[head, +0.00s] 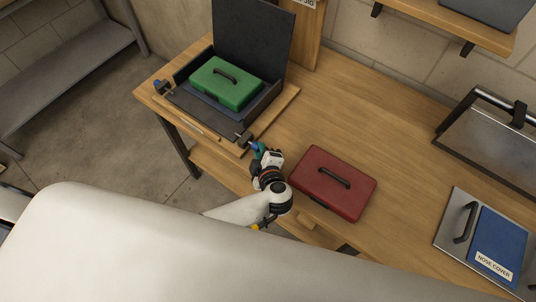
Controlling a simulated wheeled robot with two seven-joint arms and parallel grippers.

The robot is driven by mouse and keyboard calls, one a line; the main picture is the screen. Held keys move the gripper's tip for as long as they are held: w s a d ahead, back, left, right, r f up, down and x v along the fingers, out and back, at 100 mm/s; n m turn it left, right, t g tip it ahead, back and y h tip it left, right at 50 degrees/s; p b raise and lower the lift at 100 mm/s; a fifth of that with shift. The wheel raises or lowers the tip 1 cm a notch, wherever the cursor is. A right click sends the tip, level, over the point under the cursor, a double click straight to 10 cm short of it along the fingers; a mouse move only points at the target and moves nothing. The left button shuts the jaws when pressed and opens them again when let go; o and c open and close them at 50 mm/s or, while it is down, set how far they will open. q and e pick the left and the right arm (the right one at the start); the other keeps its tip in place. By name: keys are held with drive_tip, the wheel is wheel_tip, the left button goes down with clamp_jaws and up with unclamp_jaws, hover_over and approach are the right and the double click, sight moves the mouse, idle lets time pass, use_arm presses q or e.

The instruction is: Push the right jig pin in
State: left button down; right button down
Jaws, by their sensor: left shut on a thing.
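The jig (203,117) is a dark open frame on a wooden board at the table's left end, with a green case (226,84) lying in it. A dark block at the jig's front right corner carries the right jig pin, whose blue end (254,145) shows at my left gripper. The left jig pin (158,84), also blue-ended, is at the front left corner. My left gripper (257,149) is shut on the right jig pin, beside the block. Its fingers partly hide the pin, and I cannot tell how deep it sits. My right gripper is not in view.
A red case (333,181) with a black handle lies just right of my left gripper. A dark upright panel (252,40) stands behind the jig. A grey tray with a blue "NOSE COVER" piece (497,245) is at the right. The table's back middle is clear.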

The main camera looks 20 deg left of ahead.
use_arm(q)
drive_tip(key=shift+w+a, duration=0.15)
drive_tip(key=shift+a, duration=0.35)
drive_tip(key=shift+w+a, duration=0.15)
drive_tip(key=shift+a, duration=0.35)
drive_tip(key=c, duration=1.2)
unclamp_jaws()
drive_tip(key=shift+a, duration=0.1)
